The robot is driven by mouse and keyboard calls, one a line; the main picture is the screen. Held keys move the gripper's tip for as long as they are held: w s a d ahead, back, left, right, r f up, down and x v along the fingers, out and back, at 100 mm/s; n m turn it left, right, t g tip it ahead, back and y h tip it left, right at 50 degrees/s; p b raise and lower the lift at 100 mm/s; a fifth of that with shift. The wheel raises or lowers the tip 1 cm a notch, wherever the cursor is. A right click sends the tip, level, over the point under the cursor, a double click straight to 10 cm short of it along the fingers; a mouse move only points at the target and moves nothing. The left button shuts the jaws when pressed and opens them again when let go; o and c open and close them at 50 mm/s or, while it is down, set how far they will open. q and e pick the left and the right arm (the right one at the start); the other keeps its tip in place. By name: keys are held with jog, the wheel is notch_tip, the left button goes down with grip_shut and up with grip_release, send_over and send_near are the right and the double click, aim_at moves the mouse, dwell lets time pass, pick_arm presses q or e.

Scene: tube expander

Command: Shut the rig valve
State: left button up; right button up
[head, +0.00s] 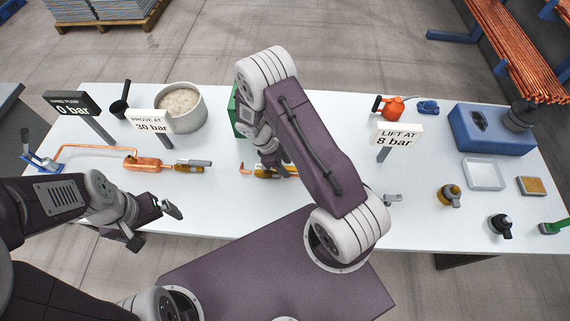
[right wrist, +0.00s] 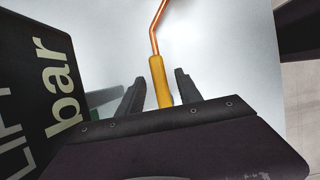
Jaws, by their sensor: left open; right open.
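The copper rig (head: 145,163) lies at the left of the white table, with a pipe running to a blue hand pump (head: 42,163). At its right end is a brass valve (head: 182,168) with a grey lever (head: 195,162). My left gripper (head: 172,208) is open and empty, below and left of the valve, apart from it. My right gripper (right wrist: 158,88) is open. A yellow-handled copper piece (right wrist: 158,75) shows between its fingers in the right wrist view; contact cannot be told. In the head view my right arm partly hides this piece (head: 262,174).
A bowl (head: 182,110) stands behind the rig. A blue box (head: 490,130) and small fittings (head: 450,195) are at the right.

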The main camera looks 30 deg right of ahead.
jog(key=shift+w+a, duration=0.2)
grip_shut()
dwell(1.1)
